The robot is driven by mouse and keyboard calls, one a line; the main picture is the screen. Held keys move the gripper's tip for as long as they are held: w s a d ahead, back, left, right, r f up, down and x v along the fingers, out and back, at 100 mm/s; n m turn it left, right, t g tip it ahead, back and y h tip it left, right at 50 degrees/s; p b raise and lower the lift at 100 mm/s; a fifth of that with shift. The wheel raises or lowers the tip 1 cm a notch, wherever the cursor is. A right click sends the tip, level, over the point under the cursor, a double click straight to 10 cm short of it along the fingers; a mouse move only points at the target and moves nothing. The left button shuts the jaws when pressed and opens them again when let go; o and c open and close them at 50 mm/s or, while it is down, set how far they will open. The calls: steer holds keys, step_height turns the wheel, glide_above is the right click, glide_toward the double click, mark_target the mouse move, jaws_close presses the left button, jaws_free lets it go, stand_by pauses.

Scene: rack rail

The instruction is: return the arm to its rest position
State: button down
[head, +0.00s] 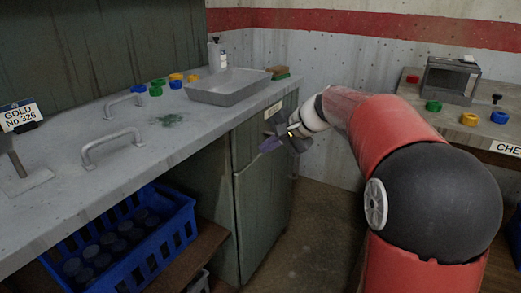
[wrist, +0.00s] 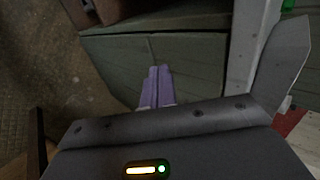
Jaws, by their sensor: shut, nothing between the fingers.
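My gripper (head: 272,144) is in front of the counter's right end, beside the green cabinet door, at the end of my red and black arm. In the wrist view its two purple fingers (wrist: 158,86) are together with nothing between them. The green cabinet (wrist: 195,60) fills the upper middle of the wrist view beyond the fingers. I cannot tell whether the gripper touches the cabinet.
The counter (head: 70,195) holds a grey tray (head: 228,88), a bottle (head: 217,57), coloured rings and two handles. A blue crate (head: 185,222) of dark round items sits below. A table at right bears a grey box (head: 450,80). Open floor (head: 310,230) lies between.

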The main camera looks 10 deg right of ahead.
steer(key=v, duration=0.7)
steer(key=s+d+f+n+h, duration=0.1)
steer(key=s+f, duration=0.3)
steer(key=s, duration=0.5)
steer(key=s+f+n+h, duration=0.3)
steer(key=s+f+h, duration=0.1)
steer(key=s, duration=0.6)
steer(key=s+d+f+n+h, duration=0.1)
steer(key=s+f, duration=0.4)
steer(key=s, duration=0.5)
steer(key=shift+d+f+n+h, duration=0.2)
steer(key=shift+d+n+h, duration=0.15)
steer(key=shift+n+h, duration=0.6)
